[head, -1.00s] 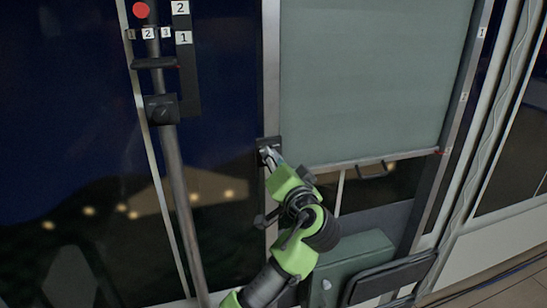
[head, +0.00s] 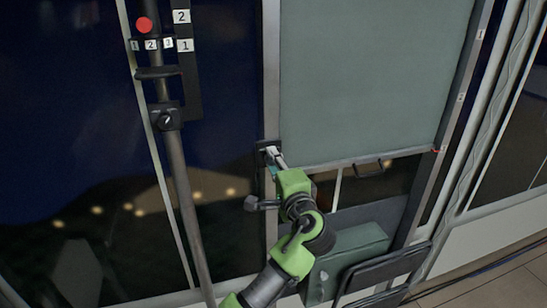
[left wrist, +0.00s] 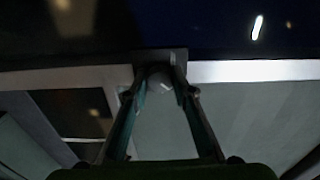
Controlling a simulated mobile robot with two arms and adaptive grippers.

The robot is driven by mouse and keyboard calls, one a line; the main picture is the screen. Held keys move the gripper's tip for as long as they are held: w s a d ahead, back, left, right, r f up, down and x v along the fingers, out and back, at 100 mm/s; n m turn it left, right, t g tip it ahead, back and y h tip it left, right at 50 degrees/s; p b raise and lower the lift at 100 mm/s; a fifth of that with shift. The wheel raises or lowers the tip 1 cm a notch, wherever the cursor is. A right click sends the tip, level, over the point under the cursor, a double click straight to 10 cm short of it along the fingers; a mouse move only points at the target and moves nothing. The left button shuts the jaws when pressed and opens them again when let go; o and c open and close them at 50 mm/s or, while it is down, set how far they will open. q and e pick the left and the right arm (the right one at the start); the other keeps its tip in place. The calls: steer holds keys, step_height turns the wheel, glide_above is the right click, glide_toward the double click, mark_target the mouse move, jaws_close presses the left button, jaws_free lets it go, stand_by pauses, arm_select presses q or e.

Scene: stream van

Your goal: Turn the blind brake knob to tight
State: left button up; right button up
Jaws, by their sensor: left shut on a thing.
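The blind brake knob sits on a small dark plate (head: 263,147) on the metal upright, at the left edge of the grey-green blind (head: 370,70). My left gripper (head: 270,154) reaches it from below right. In the left wrist view the knob (left wrist: 159,80) shows as a small grey shape between the two fingertips, in front of the dark plate. My left gripper (left wrist: 160,88) is shut on it there. Any marks on the knob or plate are too dark and small to read. My right gripper is not in view.
A pole (head: 182,190) with a clamp knob (head: 167,120), numbered labels and a red disc (head: 144,25) stands to the left. The blind's bottom bar has a black handle (head: 368,168). A green box (head: 345,255) and a dark folded panel (head: 385,272) are below right.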

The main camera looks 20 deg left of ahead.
arm_select(q)
steer(key=shift+m, duration=0.3)
steer(key=shift+f, duration=0.1)
steer(key=o, duration=1.1)
steer(key=shift+d, duration=0.1)
steer(key=v, duration=1.2)
